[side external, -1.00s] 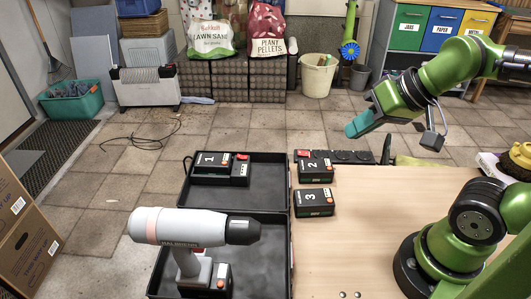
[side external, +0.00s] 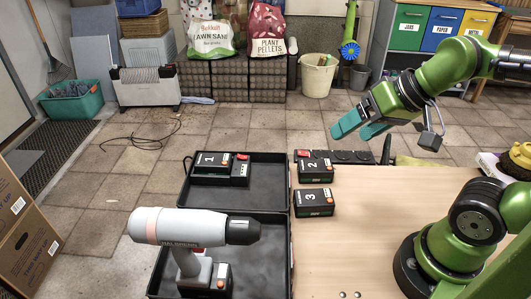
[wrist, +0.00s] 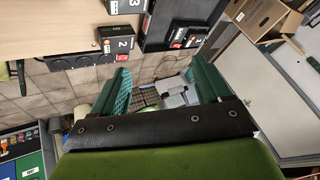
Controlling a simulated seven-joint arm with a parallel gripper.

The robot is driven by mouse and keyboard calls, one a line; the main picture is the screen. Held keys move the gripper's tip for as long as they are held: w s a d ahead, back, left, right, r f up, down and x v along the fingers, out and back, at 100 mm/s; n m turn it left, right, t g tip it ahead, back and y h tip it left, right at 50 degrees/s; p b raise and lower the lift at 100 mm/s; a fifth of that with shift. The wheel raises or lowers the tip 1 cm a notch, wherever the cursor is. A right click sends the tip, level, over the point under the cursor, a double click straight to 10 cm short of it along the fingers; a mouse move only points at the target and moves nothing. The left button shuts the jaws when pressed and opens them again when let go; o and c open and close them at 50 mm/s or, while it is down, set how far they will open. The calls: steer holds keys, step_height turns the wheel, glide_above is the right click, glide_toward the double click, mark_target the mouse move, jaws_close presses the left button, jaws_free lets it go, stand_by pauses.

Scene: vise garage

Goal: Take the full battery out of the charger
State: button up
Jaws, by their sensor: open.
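A black battery marked 1 (side external: 211,160) lies in the far half of the black case (side external: 268,183), joined to or beside a black block with a red part; I take this for the charger (side external: 240,171), but cannot tell for sure. Battery 2 (side external: 315,171) and battery 3 (side external: 314,202) stand on the table, each with a red or orange part. Battery 2 (wrist: 117,38) also shows in the wrist view. My gripper (side external: 358,128) is open and empty, in the air behind and right of battery 2. Its teal fingers are spread in the wrist view (wrist: 164,88).
A grey and black drill (side external: 190,228) stands in the near half of the case. A dark strip (side external: 345,157) lies behind battery 2 at the table's far edge. The wooden table (side external: 365,215) is clear right of the batteries.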

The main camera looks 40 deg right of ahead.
steer(key=w+a+f+n+g, duration=0.2)
steer(key=w+a+n+g, duration=0.1)
steer(key=w, duration=0.9)
steer(key=n+y, duration=0.1)
steer(key=n, duration=0.9)
glide_above(213, 159)
steer(key=s+d, duration=0.1)
steer(key=s, duration=0.1)
steer(key=shift+g, duration=0.4)
steer(key=f, duration=1.2)
steer(key=shift+d+f, duration=0.1)
steer(key=shift+d, duration=0.1)
steer(key=shift+x, duration=2.65)
steer(key=shift+w+d, duration=0.1)
steer(key=shift+d, duration=0.1)
steer(key=shift+c, duration=0.2)
steer(key=c, duration=1.2)
